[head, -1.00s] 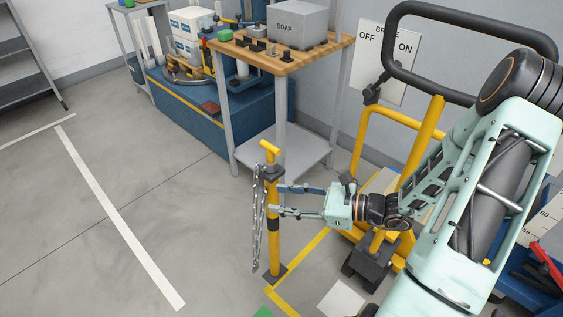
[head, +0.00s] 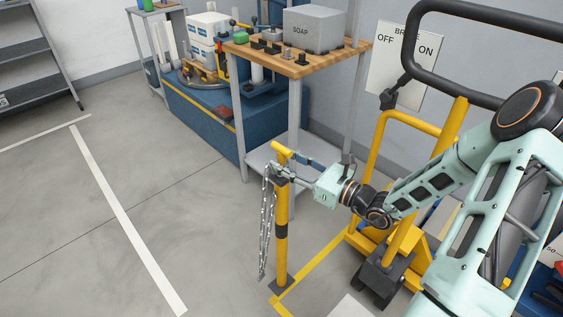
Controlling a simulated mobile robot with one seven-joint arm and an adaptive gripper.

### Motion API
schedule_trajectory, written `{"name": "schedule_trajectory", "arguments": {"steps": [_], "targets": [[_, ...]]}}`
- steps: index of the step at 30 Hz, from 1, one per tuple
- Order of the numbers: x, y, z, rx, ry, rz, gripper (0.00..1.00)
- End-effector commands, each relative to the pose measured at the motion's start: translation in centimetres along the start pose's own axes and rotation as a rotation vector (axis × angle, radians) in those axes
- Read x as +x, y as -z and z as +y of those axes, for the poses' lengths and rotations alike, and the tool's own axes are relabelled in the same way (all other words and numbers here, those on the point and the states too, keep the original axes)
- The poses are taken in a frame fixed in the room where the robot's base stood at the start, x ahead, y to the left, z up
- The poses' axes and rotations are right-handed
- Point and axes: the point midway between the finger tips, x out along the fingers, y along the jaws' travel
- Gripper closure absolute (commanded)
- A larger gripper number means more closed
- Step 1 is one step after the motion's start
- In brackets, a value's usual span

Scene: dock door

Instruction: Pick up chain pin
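The chain pin (head: 283,149) is a yellow T-shaped handle standing at the top of a yellow post (head: 281,235) with a dark collar. A grey chain (head: 266,220) hangs down the post's left side. My gripper (head: 286,170) reaches in from the right at the height of the collar, just below the pin's crossbar. Its two fingers are apart, one higher and one lower, close to the pin's base. Whether they touch the pin cannot be told.
A wooden-topped table (head: 290,63) with a SOAP box (head: 314,30) stands behind the post. A yellow hand truck (head: 410,240) stands to the right, beside my arm. A blue platform (head: 200,110) is behind. The floor at left is clear.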

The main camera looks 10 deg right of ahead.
Motion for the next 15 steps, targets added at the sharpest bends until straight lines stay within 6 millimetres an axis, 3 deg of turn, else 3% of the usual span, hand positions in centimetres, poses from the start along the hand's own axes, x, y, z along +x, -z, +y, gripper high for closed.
{"name": "schedule_trajectory", "arguments": {"steps": [4, 11, 15], "targets": [[1.6, 0.1, 0.1, 0.0, -0.001, 0.0, 0.62], [1.8, 0.0, 0.1, 0.0, -0.001, 0.001, 0.62], [1.8, 0.0, 0.1, 0.001, -0.001, 0.001, 0.75]]}}
